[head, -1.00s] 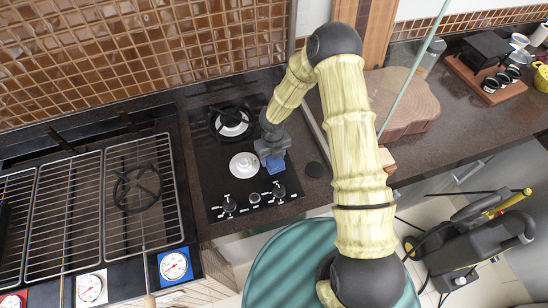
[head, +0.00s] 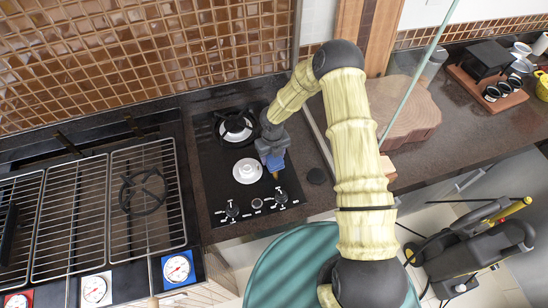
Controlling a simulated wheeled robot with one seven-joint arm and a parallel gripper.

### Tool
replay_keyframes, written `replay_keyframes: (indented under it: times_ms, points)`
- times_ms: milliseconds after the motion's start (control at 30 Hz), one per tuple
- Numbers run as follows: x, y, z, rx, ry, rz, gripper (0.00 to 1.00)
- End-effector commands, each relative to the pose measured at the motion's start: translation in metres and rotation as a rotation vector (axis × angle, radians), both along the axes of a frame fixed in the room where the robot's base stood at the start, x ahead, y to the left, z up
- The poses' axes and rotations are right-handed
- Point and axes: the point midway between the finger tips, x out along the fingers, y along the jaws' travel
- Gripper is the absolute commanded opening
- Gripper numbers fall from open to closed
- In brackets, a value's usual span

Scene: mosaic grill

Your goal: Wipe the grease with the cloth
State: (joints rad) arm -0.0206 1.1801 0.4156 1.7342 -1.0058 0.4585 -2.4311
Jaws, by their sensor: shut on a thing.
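My gripper (head: 270,148) is over the black glass cooktop (head: 218,180), just right of the pale burner, pointing down. It is shut on a small blue cloth (head: 275,161), which shows at its lower end and is mostly hidden by the gripper. A small brown-orange spot (head: 275,175) shows just below the cloth; I cannot tell whether it is grease. No other grease is clear. Whether the cloth touches the glass is hard to tell from above.
A pale burner (head: 247,171), a black-ringed burner (head: 236,127) and control knobs (head: 280,197) surround the gripper. Wire grill racks (head: 70,220) lie at left. A thick wooden slab (head: 410,112) stands at right.

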Motion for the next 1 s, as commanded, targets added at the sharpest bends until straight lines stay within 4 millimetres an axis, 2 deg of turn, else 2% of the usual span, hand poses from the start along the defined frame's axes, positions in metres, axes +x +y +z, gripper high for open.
replay_keyframes:
  times_ms: [467,1000]
  points:
    - [0.005,0.002,-0.001,0.001,0.0,-0.002,0.36]
    - [0.032,0.009,0.001,0.001,0.0,-0.002,0.36]
